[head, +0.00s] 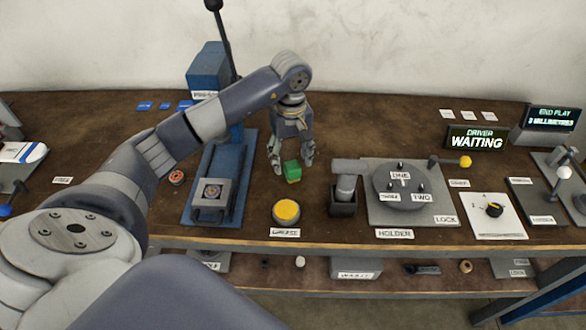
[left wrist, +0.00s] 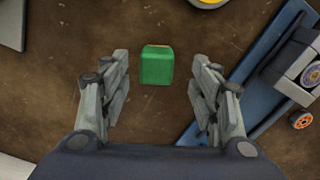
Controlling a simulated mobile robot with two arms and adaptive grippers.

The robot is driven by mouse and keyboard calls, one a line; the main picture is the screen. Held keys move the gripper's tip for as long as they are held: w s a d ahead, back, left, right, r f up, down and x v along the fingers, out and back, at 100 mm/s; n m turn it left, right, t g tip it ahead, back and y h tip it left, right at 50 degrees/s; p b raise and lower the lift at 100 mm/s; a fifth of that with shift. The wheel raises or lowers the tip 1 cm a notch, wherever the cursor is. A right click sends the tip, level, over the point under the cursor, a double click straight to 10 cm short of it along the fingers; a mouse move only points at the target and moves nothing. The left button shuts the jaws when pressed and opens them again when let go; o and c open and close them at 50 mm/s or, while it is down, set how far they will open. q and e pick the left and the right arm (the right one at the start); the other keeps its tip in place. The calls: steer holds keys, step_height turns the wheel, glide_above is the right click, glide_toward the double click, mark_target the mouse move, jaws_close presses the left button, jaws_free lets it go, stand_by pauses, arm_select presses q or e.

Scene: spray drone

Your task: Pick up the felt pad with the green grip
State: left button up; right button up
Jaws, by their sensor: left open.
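In the left wrist view the green grip (left wrist: 157,65) lies between the open fingertips, nearer the left one, with gaps on both sides. Nothing is held. My right gripper is not in view.
The blue fixture (head: 237,197) stands close left of the gripper. The yellow-topped piece (head: 286,211) is just in front. A dark holder (head: 343,208) and a grey plate with a round dial (head: 400,186) stand to the right. Bare bench lies behind the gripper.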

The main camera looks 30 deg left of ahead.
mark_target(292, 165)
arm_select(q)
steer(key=f, duration=0.1)
steer(key=f+p, duration=0.1)
steer(key=f, duration=0.1)
steer(key=shift+w+f, duration=0.2)
steer(key=shift+f, duration=0.3)
steer(key=shift+c, duration=1)
steer(key=c, duration=1)
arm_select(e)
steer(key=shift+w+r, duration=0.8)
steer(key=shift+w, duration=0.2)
